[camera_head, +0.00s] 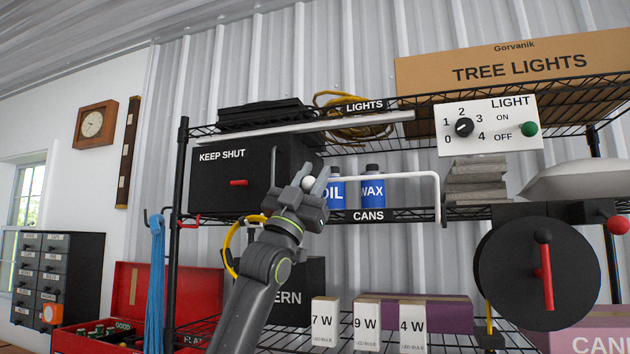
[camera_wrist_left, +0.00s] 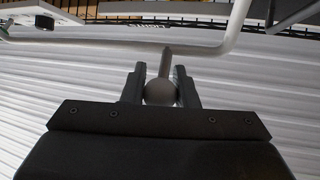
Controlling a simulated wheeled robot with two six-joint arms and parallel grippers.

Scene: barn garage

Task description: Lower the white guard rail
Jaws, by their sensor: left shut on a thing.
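The white guard rail (camera_head: 385,176) runs across the front of the middle shelf, ahead of the blue cans, and bends down at its right end to the shelf edge. My left gripper (camera_head: 318,186) is at the rail's left part. In the left wrist view the rail (camera_wrist_left: 110,45) crosses the top, with a short stem and a round knob (camera_wrist_left: 160,93) pointing toward me. The left gripper's fingers (camera_wrist_left: 160,88) are shut on this knob, one on each side. The rail's left end is hidden behind my gripper in the head view. My right gripper is not in view.
The OIL can (camera_head: 337,190) and WAX can (camera_head: 373,188) stand behind the rail. A black KEEP SHUT cabinet (camera_head: 222,182) is left of my gripper. Bulb boxes (camera_head: 367,325) stand below. A black disc with a red handle (camera_head: 535,280) is at right.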

